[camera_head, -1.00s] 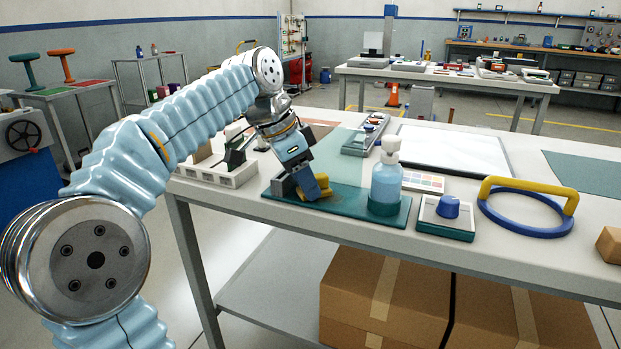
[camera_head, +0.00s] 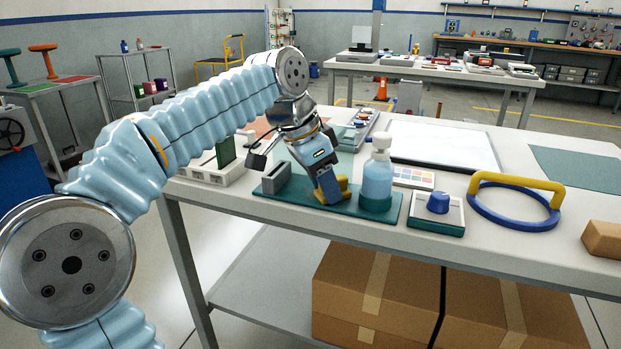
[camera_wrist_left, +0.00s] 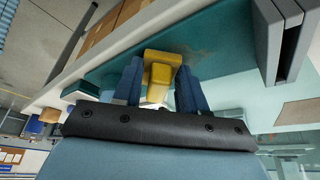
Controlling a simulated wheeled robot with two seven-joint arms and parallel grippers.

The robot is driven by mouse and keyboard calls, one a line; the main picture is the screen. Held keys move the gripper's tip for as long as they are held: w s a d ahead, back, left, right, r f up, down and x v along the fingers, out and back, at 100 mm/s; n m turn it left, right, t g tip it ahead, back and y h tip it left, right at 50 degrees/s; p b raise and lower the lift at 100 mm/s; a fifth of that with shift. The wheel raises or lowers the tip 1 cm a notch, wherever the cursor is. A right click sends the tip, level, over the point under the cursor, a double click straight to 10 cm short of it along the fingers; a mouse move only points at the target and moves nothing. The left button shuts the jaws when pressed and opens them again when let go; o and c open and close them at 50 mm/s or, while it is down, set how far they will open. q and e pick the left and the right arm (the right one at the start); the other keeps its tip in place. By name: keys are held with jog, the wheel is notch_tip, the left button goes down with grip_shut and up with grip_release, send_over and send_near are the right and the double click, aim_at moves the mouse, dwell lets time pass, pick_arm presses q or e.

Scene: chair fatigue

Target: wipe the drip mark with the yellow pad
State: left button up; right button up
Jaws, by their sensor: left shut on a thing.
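The yellow pad (camera_head: 344,184) is between the blue fingers of my left gripper (camera_head: 330,192), low over the dark green mat (camera_head: 300,204). In the left wrist view, the pad (camera_wrist_left: 160,68) sits between both fingertips of my left gripper (camera_wrist_left: 158,88), against or just above the mat (camera_wrist_left: 225,35). A faint, dull smudge, perhaps the drip mark (camera_wrist_left: 198,50), shows on the mat beside the pad; in the head view I cannot make it out. Whether the pad touches the mat is unclear. My right gripper is not in view.
A blue pump bottle (camera_head: 377,182) stands on the mat close right of the gripper. A grey slotted block (camera_head: 276,178) stands at its left end. Further right are a blue-knobbed box (camera_head: 437,212) and a blue ring with yellow handle (camera_head: 515,225). The table's front edge is near.

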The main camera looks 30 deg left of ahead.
pick_arm(q)
jog(key=shift+d+f, duration=0.1)
jog(key=shift+d, duration=0.15)
notch_tip(320, 180, up, 3)
jog(key=p, duration=0.3)
jog(key=shift+w+r, duration=0.1)
jog(key=shift+r, duration=1.4)
jog(key=shift+r, duration=1.5)
